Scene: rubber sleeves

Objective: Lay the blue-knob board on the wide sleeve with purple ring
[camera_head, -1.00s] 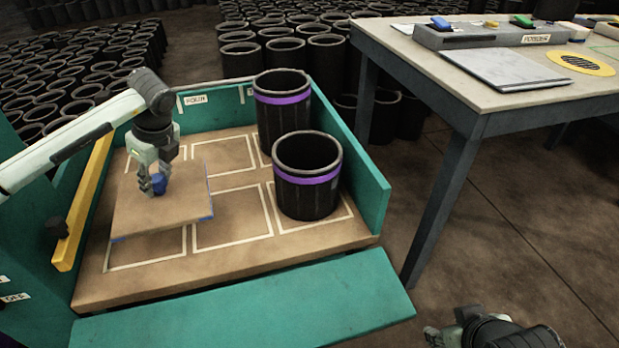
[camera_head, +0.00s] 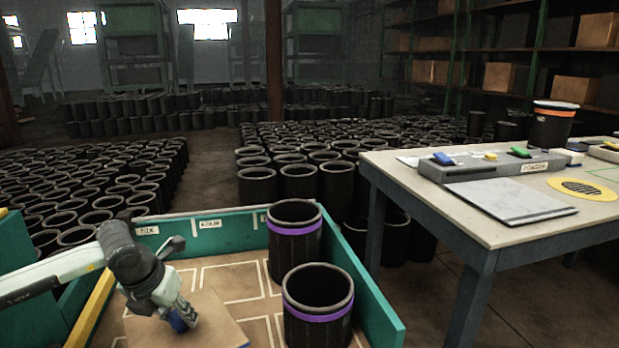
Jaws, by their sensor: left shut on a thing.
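My left gripper (camera_head: 180,317) is shut on the blue knob (camera_head: 177,322) of a flat brown board (camera_head: 215,328). The board covers part of the marked tray floor, and its near part is cut off by the bottom edge. Two black sleeves with purple rings stand upright in the tray, right of the board. The nearer one (camera_head: 318,332) looks wider and squatter; the farther one (camera_head: 294,262) looks narrower and taller. Both are open on top, with nothing on them. The board is beside them, apart. My right gripper is out of view.
The teal-walled tray (camera_head: 372,290) has white outlines on its floor. A worktable (camera_head: 400,180) at right holds a grey block with coloured knobs, a grey plate (camera_head: 510,202), a yellow disc (camera_head: 583,188) and an orange-ringed sleeve (camera_head: 551,130). Many black sleeves stand behind.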

